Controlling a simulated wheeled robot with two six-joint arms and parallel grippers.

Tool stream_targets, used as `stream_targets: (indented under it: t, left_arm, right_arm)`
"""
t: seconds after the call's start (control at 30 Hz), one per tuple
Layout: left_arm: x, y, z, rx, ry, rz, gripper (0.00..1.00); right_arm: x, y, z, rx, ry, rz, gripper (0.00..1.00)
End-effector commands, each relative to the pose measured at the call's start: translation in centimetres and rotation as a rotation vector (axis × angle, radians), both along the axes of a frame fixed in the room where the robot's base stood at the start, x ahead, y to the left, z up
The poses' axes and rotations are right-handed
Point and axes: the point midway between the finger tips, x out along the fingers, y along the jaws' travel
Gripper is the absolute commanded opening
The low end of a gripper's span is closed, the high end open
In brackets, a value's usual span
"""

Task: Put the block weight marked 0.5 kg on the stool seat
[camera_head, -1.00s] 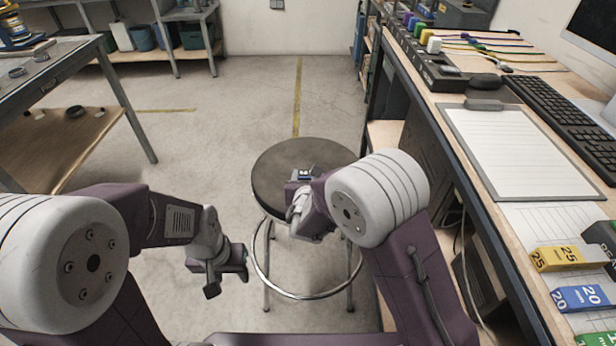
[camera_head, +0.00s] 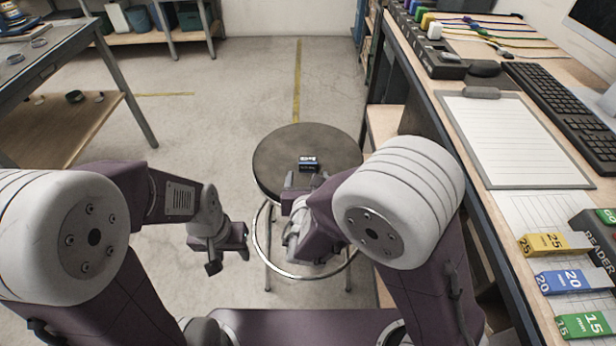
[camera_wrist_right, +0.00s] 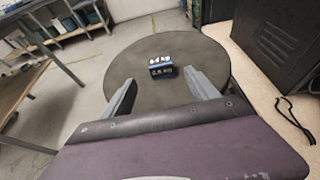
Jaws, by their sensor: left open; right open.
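The block weight (camera_head: 308,163) is small, blue and black with white marking too small to read. It lies on the dark round stool seat (camera_head: 272,165), near the middle. It also shows in the right wrist view (camera_wrist_right: 161,66), on the seat (camera_wrist_right: 210,60). My right gripper (camera_head: 302,180) is open on the near side of the block; in the wrist view its two fingers (camera_wrist_right: 158,80) stand apart, with the block just beyond and between their tips, and no contact shows. My left gripper (camera_head: 229,258) is open and empty, left of the stool over the floor.
A desk (camera_head: 480,220) on the right carries a clipboard (camera_head: 510,140), a keyboard (camera_head: 560,110) and coloured blocks, among them a yellow one (camera_head: 545,244) and a blue one (camera_head: 570,282). A workbench (camera_head: 30,70) stands at left. Floor between is clear.

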Motion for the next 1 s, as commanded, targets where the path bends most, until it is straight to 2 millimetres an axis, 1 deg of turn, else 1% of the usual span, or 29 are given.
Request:
stream_targets:
  t: [0.03,0.13,0.4,0.43,0.47,0.5,0.53,0.57,0.6,0.67,0.7,0.73,0.77,0.8,0.87,0.9,0.93,1.0]
  left_arm:
    - [0.0,0.0,0.2,0.000,0.000,0.000,0.47]
    - [0.0,0.0,0.2,0.000,0.000,0.000,0.47]
    - [0.0,0.0,0.2,0.000,0.000,0.000,0.47]
    - [0.0,0.0,0.2,0.000,0.000,0.000,0.47]
    - [0.0,0.0,0.2,0.000,0.000,0.000,0.47]
    - [0.0,0.0,0.2,0.000,0.000,0.000,0.47]
    - [0.0,0.0,0.2,0.000,0.000,0.000,0.47]
    - [0.0,0.0,0.2,0.000,0.000,0.000,0.47]
    - [0.0,0.0,0.2,0.000,0.000,0.000,0.47]
    - [0.0,0.0,0.2,0.000,0.000,0.000,0.47]
    - [0.0,0.0,0.2,0.000,0.000,0.000,0.47]
    - [0.0,0.0,0.2,0.000,0.000,0.000,0.47]
    - [0.0,0.0,0.2,0.000,0.000,0.000,0.47]
    - [0.0,0.0,0.2,0.000,0.000,0.000,0.47]
    - [0.0,0.0,0.2,0.000,0.000,0.000,0.47]
    - [0.0,0.0,0.2,0.000,0.000,0.000,0.47]
    - [0.0,0.0,0.2,0.000,0.000,0.000,0.47]
    - [0.0,0.0,0.2,0.000,0.000,0.000,0.47]
  right_arm:
    - [-0.5,0.0,0.3,0.000,0.000,0.001,0.69]
    - [-0.9,0.0,0.4,0.000,-0.001,0.000,0.69]
    - [-0.9,-0.2,0.3,0.001,0.000,-0.005,0.69]
    - [-0.8,-0.5,0.3,0.006,0.004,-0.020,0.69]
    - [-0.8,-1.3,0.2,0.016,0.013,-0.051,0.69]
    - [-0.7,-3.2,-0.1,0.040,0.032,-0.125,0.69]
    - [-0.8,-5.2,-0.4,0.071,0.053,-0.211,0.69]
    - [-1.1,-7.8,-0.8,0.114,0.080,-0.323,0.69]
    - [-2.2,-11.8,-1.6,0.193,0.123,-0.511,0.69]
    - [-5.2,-17.2,-3.2,0.353,0.184,-0.835,0.69]
    - [-7.8,-19.9,-4.4,0.478,0.216,-1.053,0.69]
    - [-9.8,-21.1,-5.2,0.579,0.234,-1.213,0.69]
    - [-11.7,-21.9,-6.0,0.686,0.245,-1.369,0.69]
    - [-13.9,-22.2,-6.8,0.838,0.250,-1.571,0.69]
    - [-16.2,-21.6,-7.7,1.072,0.235,-1.844,0.69]
    - [-17.1,-20.9,-8.0,1.224,0.212,-2.003,0.69]
    - [-17.4,-20.3,-8.1,1.336,0.190,-2.108,0.69]
    - [-17.3,-19.2,-8.1,1.564,0.127,-2.302,0.69]
